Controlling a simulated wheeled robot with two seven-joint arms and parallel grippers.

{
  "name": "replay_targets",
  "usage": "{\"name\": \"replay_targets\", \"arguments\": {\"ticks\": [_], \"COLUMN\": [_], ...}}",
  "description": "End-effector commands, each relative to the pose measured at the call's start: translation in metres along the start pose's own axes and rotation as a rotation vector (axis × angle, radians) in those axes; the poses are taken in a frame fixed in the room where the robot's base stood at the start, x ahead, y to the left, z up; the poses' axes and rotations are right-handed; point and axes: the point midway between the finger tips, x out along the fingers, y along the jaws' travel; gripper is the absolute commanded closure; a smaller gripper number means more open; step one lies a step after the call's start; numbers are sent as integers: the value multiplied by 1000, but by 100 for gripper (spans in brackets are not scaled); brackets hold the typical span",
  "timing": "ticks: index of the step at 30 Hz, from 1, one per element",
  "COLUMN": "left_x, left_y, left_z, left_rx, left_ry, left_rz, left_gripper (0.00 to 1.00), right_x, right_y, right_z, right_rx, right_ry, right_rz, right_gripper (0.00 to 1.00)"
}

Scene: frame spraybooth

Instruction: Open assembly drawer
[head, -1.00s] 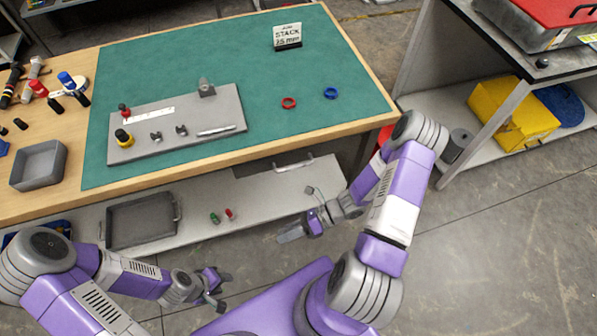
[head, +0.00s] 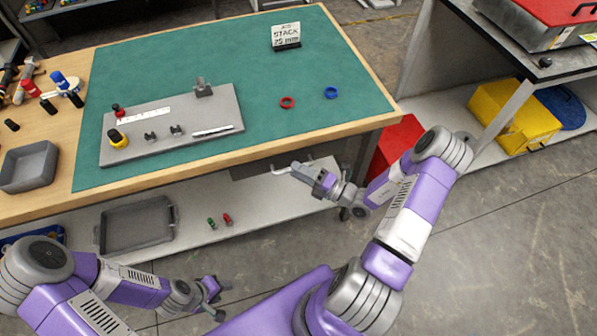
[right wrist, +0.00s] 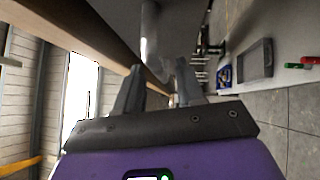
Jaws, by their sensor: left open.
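The assembly drawer (head: 248,171) is under the front edge of the workbench. It looks closed, and the right gripper partly hides its front. Its pale bar handle (head: 283,169) shows beside my right gripper (head: 303,172). In the right wrist view, the two fingers of the right gripper (right wrist: 160,82) are apart, with a blurred grey bar, apparently the handle (right wrist: 155,40), at or just beyond the tips. I cannot tell whether they touch. My left gripper (head: 218,291) is open and empty, low in front of the bench.
The green-matted bench (head: 230,75) holds a grey fixture board (head: 175,140), red ring (head: 287,102) and blue ring (head: 331,92). The lower shelf (head: 265,206) carries a grey tray (head: 137,226) and small green and red parts. A red bin (head: 398,143) stands near my right arm.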

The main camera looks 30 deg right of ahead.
Motion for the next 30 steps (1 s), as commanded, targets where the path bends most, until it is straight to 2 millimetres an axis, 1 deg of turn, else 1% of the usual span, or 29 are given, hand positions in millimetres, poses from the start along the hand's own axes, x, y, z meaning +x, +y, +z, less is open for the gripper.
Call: {"name": "replay_targets", "arguments": {"ticks": [3, 9, 10, 17, 18, 26, 30], "left_x": [1, 1, 1, 1, 1, 1, -1], "left_y": [0, 0, 0, 0, 0, 0, 0], "left_z": [0, 0, 0, 0, 0, 0, 0], "left_rx": [0, 0, 0, 0, 0, 0, 0], "left_ry": [0, 0, 0, 0, 0, 0, 0], "left_rz": [0, 0, 0, 0, 0, 0, 0], "left_gripper": [57, 57, 57, 57, 57, 57, 57], "right_x": [4, 5, 5, 5, 5, 5, 5], "right_y": [0, 0, 0, 0, 0, 0, 1], "right_z": [0, 0, 0, 0, 0, 0, -6], "right_rx": [0, 0, 0, 0, 0, 0, 3], "right_ry": [1, 1, 1, 1, 1, 1, 9], "right_rz": [0, 0, 0, 0, 0, 0, 1], "right_gripper": [62, 62, 63, 99, 100, 100, 100]}}
